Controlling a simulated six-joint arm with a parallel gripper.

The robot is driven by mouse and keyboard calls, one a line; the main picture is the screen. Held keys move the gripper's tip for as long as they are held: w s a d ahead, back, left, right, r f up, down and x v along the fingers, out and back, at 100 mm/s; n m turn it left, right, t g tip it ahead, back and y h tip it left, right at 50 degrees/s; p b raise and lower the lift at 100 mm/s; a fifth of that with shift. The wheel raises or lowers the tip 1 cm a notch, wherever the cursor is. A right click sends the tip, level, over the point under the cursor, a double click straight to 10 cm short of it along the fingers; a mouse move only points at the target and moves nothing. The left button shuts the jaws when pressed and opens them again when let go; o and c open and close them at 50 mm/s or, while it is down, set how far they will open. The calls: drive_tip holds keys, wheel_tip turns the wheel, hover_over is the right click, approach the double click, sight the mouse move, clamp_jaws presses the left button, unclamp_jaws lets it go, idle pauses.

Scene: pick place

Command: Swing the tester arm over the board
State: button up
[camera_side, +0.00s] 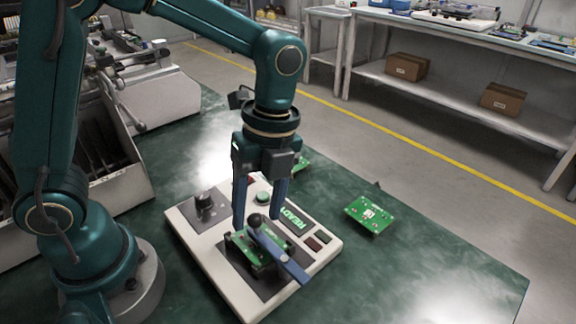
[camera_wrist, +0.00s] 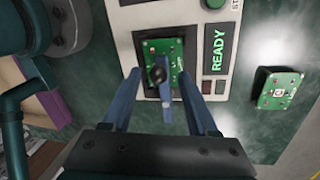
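The tester (camera_side: 190,235) is a pale box with a green READY display (camera_side: 293,219). A green board (camera_side: 240,243) sits in its dark recess; it also shows in the wrist view (camera_wrist: 175,49). The blue tester arm (camera_side: 280,258) with a black ball knob (camera_side: 255,219) reaches from the tester's front right edge across part of the board. My gripper (camera_side: 257,220) is open above the tester. In the wrist view my gripper (camera_wrist: 159,75) has one finger on each side of the knob (camera_wrist: 157,74), with visible gaps. The arm partly hides the board.
A loose green board (camera_side: 370,213) lies on the green table right of the tester. Another board (camera_side: 300,164) is partly hidden behind my gripper. A black knob (camera_side: 204,205) stands up from the tester's left side. A grey rack (camera_side: 95,175) stands at the left. The table's right front is clear.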

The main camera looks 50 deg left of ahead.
drive_tip(key=shift+w+r, duration=0.2)
drive_tip(key=shift+r, duration=1.1)
drive_tip(key=shift+w+r, duration=0.2)
drive_tip(key=shift+r, duration=1.05)
drive_tip(key=s+a+r+n+t, duration=0.1)
drive_tip(key=s+a+n+t, duration=0.2)
drive_tip(key=n, duration=0.7)
drive_tip(key=s+a+n+t, duration=0.2)
drive_tip(key=s+n+t, duration=0.1)
drive_tip(key=n, duration=0.7)
drive_tip(key=shift+s+a+r+t, duration=0.25)
drive_tip(key=shift+a+r+t, duration=0.15)
drive_tip(key=shift+t, duration=0.5)
